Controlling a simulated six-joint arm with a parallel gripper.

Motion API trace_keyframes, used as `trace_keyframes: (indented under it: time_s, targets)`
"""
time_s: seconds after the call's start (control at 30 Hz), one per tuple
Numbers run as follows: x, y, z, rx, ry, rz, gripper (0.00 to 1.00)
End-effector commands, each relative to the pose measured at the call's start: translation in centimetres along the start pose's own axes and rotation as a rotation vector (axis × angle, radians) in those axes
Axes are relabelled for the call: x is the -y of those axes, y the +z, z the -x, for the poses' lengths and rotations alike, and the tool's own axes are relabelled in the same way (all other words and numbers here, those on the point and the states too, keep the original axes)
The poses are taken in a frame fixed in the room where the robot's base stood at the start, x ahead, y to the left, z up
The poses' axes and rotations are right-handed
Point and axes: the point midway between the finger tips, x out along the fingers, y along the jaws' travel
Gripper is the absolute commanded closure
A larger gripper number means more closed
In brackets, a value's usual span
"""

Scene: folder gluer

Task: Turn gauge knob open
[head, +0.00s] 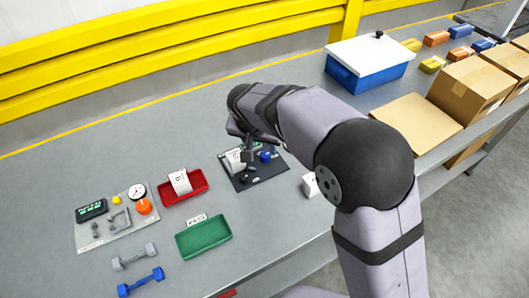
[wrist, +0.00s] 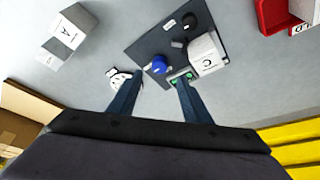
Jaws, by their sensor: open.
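A light panel (head: 117,217) lies on the table at left in the head view. It carries a round white gauge (head: 137,191), an orange knob (head: 144,207), a yellow button (head: 116,200) and a dark display (head: 91,209). My gripper (head: 251,160) is well to the right, over a dark panel (head: 268,170). In the wrist view my gripper (wrist: 160,80) has its fingers apart and empty. Beyond them are a blue knob (wrist: 162,64), a dark knob (wrist: 189,21) and a white box marked C (wrist: 207,54) on the dark panel. My arm partly hides this panel in the head view.
A red tray (head: 184,190) lies between the panels, with a green tray (head: 204,237) in front. Grey (head: 134,257) and blue (head: 141,282) dumbbells lie at front left. A white box (head: 310,185) stands right of the dark panel. A blue bin (head: 367,78) stands at back.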

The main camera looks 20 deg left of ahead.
Motion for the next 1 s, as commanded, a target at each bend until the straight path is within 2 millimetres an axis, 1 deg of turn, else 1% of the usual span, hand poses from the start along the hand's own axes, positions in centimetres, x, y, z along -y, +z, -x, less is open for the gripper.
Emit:
trace_keyframes:
  time_s: [0.17,0.27,0.5,0.7,0.8,1.0]
  targets:
    - [-0.1,0.0,-0.6,0.001,0.001,0.000,0.56]
    - [-0.1,0.0,-1.6,0.002,0.003,0.000,0.56]
    - [-0.2,-0.1,-4.7,0.003,0.002,0.001,0.56]
    - [-0.1,0.0,-6.5,0.002,0.001,0.000,0.56]
    - [-0.1,0.0,-7.0,0.001,0.001,0.001,0.56]
    - [-0.1,0.0,-7.3,0.000,-0.001,0.000,0.56]
